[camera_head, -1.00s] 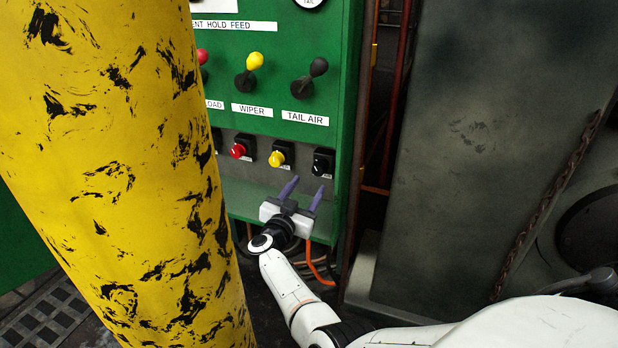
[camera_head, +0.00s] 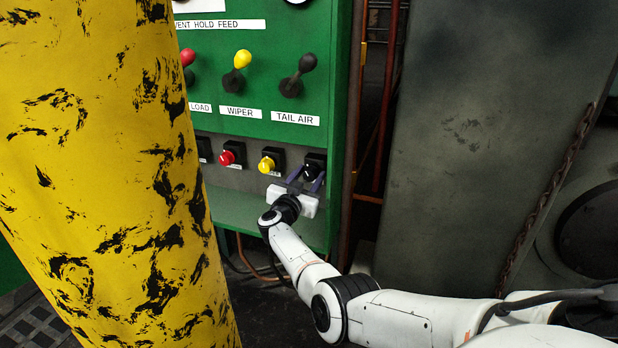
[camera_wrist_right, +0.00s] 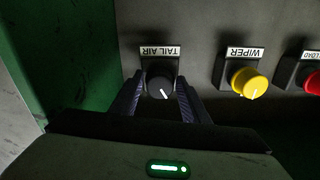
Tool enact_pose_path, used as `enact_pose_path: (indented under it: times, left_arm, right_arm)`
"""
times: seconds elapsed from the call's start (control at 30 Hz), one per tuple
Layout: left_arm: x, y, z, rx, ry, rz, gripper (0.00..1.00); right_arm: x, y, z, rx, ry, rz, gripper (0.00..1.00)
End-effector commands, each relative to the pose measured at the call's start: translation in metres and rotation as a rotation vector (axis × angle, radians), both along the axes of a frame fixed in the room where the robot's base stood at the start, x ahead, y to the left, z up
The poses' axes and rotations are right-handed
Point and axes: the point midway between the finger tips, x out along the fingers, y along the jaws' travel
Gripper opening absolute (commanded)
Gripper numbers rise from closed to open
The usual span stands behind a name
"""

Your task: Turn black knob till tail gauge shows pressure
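The black knob (camera_head: 310,171) is the rightmost of the row under the levers on the green panel. In the right wrist view the black knob (camera_wrist_right: 160,87), with a white pointer line, sits under a TAIL AIR label. My right gripper (camera_head: 305,180) is at the knob. In the wrist view its fingers (camera_wrist_right: 160,98) stand on both sides of the knob, with narrow gaps that look open; contact is not clear. My left gripper is not in view.
The yellow knob (camera_head: 266,164) and red knob (camera_head: 228,157) are left of the black one. The TAIL AIR lever (camera_head: 298,76) is above. A big yellow post (camera_head: 100,180) blocks the left. A grey metal cabinet (camera_head: 480,140) stands at the right.

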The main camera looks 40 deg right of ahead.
Motion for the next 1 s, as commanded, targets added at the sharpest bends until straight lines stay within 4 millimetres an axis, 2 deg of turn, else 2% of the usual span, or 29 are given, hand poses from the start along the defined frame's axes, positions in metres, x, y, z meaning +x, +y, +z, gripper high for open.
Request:
enact_pose_path:
  times: [0.03,0.17,0.67,0.7,0.8,1.0]
  left_arm:
    - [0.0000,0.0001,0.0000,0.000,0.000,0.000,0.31]
    - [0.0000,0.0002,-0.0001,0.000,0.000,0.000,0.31]
    - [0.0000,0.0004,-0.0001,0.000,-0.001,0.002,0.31]
    - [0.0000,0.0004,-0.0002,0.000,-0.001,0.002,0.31]
    - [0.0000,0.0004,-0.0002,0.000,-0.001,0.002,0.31]
    - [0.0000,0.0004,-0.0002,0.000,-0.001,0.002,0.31]
  right_arm:
    - [-0.0001,0.0002,-0.0002,0.000,0.000,0.000,0.32]
    - [-0.0001,0.0004,-0.0004,0.000,0.000,0.000,0.10]
    - [-0.0001,0.0011,-0.0012,0.041,-0.078,0.000,0.10]
    - [-0.0002,0.0011,-0.0012,0.042,-0.077,0.000,0.35]
    - [0.0000,0.0011,-0.0011,0.041,-0.078,0.000,0.51]
    - [0.0000,0.0008,-0.0008,0.041,-0.078,0.000,0.51]
